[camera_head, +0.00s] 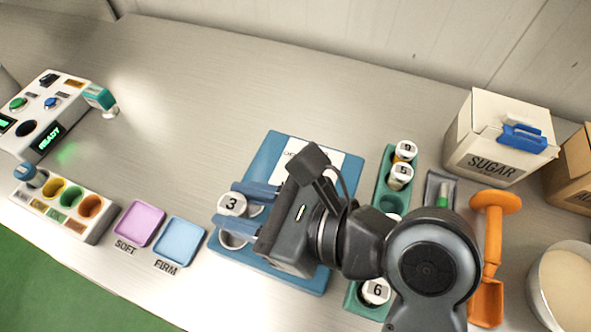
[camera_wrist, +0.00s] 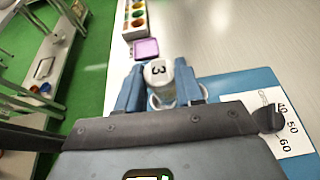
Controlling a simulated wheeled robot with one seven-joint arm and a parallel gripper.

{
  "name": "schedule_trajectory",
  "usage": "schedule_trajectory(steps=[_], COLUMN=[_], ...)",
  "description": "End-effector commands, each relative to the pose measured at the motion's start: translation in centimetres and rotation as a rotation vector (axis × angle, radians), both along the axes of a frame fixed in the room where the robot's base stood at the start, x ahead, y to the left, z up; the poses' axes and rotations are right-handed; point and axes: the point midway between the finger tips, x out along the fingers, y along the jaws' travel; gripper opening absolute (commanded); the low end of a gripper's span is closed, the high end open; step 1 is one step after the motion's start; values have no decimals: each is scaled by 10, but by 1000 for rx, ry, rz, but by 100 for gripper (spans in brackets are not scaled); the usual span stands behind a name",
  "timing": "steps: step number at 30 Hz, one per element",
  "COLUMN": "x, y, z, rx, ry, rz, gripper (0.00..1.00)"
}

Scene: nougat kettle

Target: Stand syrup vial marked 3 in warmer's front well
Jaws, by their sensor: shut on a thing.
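The syrup vial marked 3 (camera_head: 232,203) has a white cap and is upright between my gripper's blue fingers (camera_head: 238,208). It also shows in the wrist view (camera_wrist: 158,72), held between the fingertips (camera_wrist: 163,88). My gripper is shut on it, over the left edge of the blue warmer (camera_head: 283,147). A pale round well rim (camera_head: 231,241) shows just below the vial at the warmer's front left. Another rim part shows behind the vial, between the fingers. The vial's lower end is hidden, so I cannot tell whether it is inside a well.
A teal rack (camera_head: 384,180) with several vials stands right of the warmer, partly behind my arm. Purple (camera_head: 140,223) and blue (camera_head: 179,242) trays lie left. A sugar box (camera_head: 492,140), orange scoop (camera_head: 492,245) and bowl (camera_head: 562,285) stand right. The back middle is clear.

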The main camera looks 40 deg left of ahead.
Motion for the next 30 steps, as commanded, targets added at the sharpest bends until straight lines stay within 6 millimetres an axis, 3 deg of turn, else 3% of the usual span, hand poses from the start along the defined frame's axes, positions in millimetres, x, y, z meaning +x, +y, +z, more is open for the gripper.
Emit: schedule_trajectory(steps=[4, 11, 21, 30], x=[-12, -14, -13, -13], y=[5, 5, 5, 5], z=[-1, -10, -43, -59], rx=[0, 0, 0, 0], ry=[1, 2, -1, -1], rz=[26, 28, 28, 29], gripper=[6, 6, 6, 6])
